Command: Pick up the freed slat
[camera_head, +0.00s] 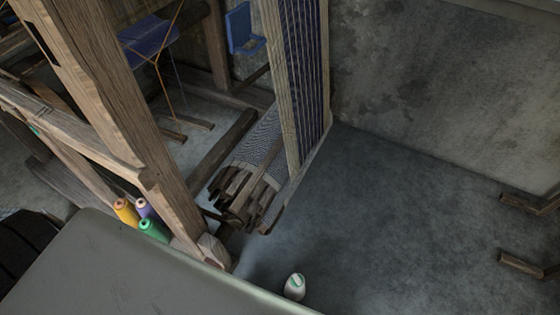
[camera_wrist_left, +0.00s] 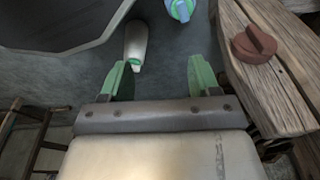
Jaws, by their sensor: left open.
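In the head view a bundle of dark wooden slats (camera_head: 240,192) lies at the lower end of the striped warp on the loom. I cannot tell which slat, if any, is free of the bundle. My left gripper (camera_wrist_left: 158,63) shows in the left wrist view with its two green fingers wide apart and nothing between them. No slat can be made out near the fingers. Neither gripper shows in the head view.
A white cone-like piece (camera_head: 295,287) stands on the open grey floor. Yellow, purple and green thread cones (camera_head: 150,228) sit beside the loom post (camera_head: 125,120). In the wrist view, a wooden beam (camera_wrist_left: 290,90) with a reddish-brown knob (camera_wrist_left: 253,45) is close on the right.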

